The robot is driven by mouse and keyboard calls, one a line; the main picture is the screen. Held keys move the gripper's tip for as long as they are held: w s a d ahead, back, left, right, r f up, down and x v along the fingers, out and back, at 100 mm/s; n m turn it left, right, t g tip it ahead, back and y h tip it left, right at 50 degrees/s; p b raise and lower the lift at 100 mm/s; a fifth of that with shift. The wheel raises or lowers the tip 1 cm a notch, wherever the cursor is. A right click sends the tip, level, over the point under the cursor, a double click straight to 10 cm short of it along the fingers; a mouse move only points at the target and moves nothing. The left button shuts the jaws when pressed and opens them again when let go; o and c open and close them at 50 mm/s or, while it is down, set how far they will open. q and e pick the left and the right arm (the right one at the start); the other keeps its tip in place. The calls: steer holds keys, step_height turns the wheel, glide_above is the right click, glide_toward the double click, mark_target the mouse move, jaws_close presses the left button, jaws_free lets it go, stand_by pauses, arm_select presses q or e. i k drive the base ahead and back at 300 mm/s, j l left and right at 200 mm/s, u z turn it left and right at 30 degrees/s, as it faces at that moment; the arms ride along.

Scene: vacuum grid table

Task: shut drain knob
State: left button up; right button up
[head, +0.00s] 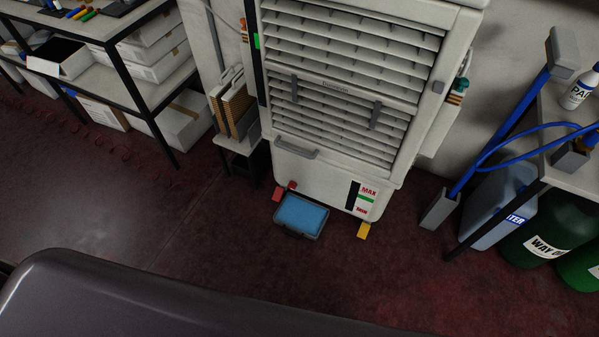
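A small red part (292,185), which looks like the drain knob, sits at the lower left of a white louvred cooler cabinet (290,165). It is too small to tell whether it is turned open or shut. A dark tray (284,228) filled with blue, apparently water, lies on the floor directly below it, against the cabinet's base. A MAX/MIN level gauge (365,198) with a green band is at the cabinet's lower right. Neither of my grippers is in view.
A red piece (277,194) and a yellow piece (363,230) are at the cabinet's base. Shelves with boxes (150,50) stand left. A small stand (240,142) is beside the cabinet. A table (575,181), blue hose and green cylinders (545,225) stand right.

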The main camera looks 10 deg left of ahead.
mark_target(292, 185)
steer(key=i+j+z, duration=0.2)
steer(key=j+z, duration=0.2)
steer(key=j, duration=0.75)
steer(key=j+z, duration=0.4)
steer(key=j, duration=0.8)
